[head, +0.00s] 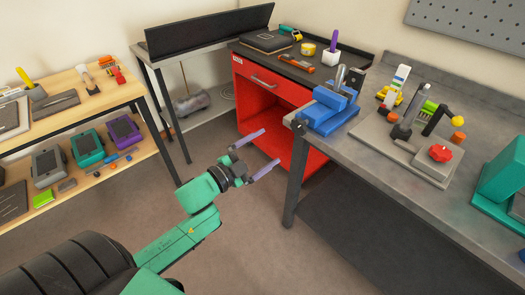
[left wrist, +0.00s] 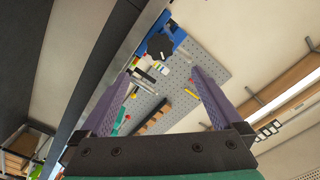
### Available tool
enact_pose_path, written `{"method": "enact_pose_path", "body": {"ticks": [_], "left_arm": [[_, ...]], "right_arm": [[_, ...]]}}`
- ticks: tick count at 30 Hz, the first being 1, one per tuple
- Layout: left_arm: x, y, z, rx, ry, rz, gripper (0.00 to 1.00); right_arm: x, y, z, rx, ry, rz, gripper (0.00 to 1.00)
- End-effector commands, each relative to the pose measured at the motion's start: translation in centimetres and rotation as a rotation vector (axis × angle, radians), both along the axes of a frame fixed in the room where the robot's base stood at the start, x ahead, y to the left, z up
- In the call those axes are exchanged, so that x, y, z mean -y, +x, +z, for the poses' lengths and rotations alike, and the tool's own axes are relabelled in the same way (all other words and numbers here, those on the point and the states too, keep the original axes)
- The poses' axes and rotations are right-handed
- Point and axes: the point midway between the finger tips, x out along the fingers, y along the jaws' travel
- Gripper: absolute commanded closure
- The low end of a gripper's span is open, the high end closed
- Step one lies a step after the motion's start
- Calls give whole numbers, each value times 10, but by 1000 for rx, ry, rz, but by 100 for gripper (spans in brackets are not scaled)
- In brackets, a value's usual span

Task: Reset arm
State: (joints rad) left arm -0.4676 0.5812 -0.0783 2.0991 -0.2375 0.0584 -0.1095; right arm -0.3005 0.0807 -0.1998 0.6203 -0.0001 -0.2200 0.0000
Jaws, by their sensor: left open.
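My left arm is green and comes in from the lower left in the head view. Its left gripper (head: 262,152) has two purple fingers spread apart with nothing between them. It hangs over open floor in front of the red cabinet (head: 242,104) and left of the grey workbench. In the left wrist view the left gripper (left wrist: 175,80) is also open and empty. Beyond its fingers show a grey pegboard (left wrist: 180,88) with tools and a blue vise (left wrist: 168,38). My right gripper is in neither view.
The grey workbench (head: 400,190) stands at right, with the blue vise (head: 328,108) on its near-left corner and a bench leg (head: 293,185) below. A wooden shelf (head: 75,118) with tools and cases stands at left. The floor (head: 255,240) around the arm is clear.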

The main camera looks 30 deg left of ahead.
Motion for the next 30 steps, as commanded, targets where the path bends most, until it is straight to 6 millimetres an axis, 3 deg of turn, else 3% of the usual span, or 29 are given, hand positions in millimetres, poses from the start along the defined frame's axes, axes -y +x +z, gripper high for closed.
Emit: {"method": "enact_pose_path", "body": {"ticks": [16, 19, 20, 23, 25, 28, 30], "left_arm": [[-2, -4, -1, -1, 1, 1, 0], [-13, -1, -21, -49, -9, 33, 0], [-19, 0, -34, -78, -14, 55, 0], [-50, -1, -101, -234, -47, 156, 0], [-72, -13, -163, -376, -77, 243, 0], [-93, -47, -250, -582, -121, 358, 0], [-101, -82, -306, -731, -150, 434, 0]], "right_arm": [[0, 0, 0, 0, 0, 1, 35], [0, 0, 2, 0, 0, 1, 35], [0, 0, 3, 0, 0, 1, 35], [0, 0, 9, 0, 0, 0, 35], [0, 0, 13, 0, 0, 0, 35], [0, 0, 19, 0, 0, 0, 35], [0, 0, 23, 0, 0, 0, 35]]}}
